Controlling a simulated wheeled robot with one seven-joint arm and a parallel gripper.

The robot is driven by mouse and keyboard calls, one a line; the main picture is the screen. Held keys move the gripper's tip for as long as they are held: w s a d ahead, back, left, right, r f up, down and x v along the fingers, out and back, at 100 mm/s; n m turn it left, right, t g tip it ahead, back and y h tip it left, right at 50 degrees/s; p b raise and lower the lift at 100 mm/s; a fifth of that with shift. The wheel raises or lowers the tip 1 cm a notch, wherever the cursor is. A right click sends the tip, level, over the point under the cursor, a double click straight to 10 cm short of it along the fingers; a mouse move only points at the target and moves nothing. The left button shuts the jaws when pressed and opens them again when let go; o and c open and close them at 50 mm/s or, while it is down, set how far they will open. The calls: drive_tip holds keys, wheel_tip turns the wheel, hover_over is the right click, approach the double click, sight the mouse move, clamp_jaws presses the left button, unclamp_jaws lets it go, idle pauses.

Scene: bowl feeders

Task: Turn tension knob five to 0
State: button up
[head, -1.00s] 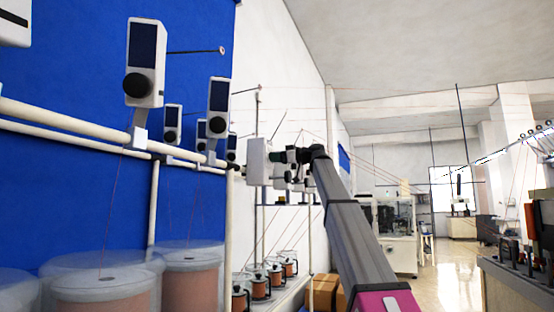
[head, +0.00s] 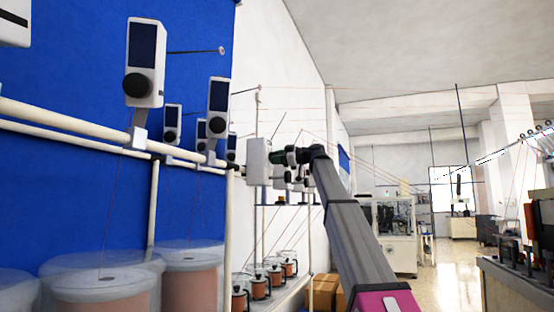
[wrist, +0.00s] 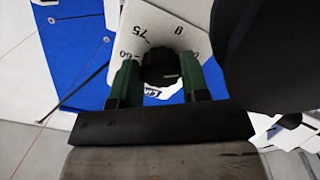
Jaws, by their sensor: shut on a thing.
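The black tension knob (wrist: 160,72) sits on a white dial plate (wrist: 162,22) with printed numbers, 75 and 60 among them, in the wrist view. A light mark shows on the knob's lower right. My gripper (wrist: 159,63) has its two green fingers on either side of the knob, shut on it. In the head view my gripper (head: 279,157) reaches the white tension unit (head: 257,161) at the end of the rail. The knob is hidden there by the gripper.
Other white tension units with black knobs (head: 138,85) stand along the white rails (head: 70,120) at left. Thread spools (head: 105,292) stand below. A blue panel (head: 75,50) is behind them. The aisle floor (head: 455,285) at right is clear.

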drive_tip(key=shift+f, duration=0.15)
drive_tip(key=o, duration=0.9)
drive_tip(key=shift+d, duration=0.1)
drive_tip(key=v, duration=1)
drive_tip(key=shift+s+d, duration=0.15)
drive_tip(key=shift+d, duration=0.15)
